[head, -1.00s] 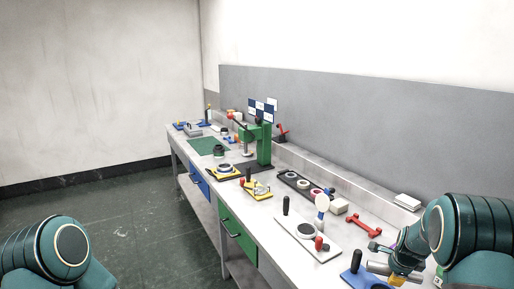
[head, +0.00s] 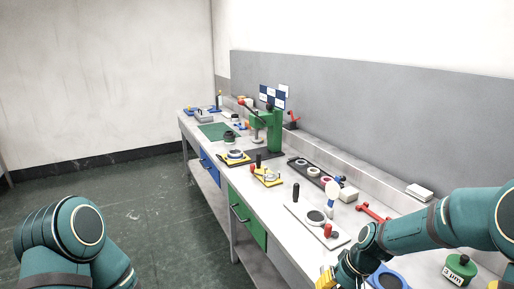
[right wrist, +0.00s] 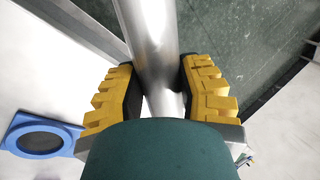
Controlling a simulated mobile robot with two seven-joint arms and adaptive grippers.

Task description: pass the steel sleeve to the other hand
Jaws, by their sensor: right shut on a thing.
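The steel sleeve (right wrist: 148,35) is a smooth, bright grey cylinder in the right wrist view. It runs from the top edge down between the yellow fingers of my right gripper (right wrist: 160,92), which is shut on it. Its lower end is hidden behind my green wrist. In the head view my right gripper (head: 326,279) is at the bottom edge, near the front edge of the bench, and I cannot make out the sleeve there. My left arm shows at the lower left of the head view, but its gripper is out of view.
The long bench (head: 268,210) holds a green press (head: 266,130), a white plate (head: 300,213), a red tool (head: 372,212) and a green pot (head: 460,267). A blue-rimmed piece (right wrist: 17,136) lies below my right gripper. The green floor (head: 150,215) left of the bench is clear.

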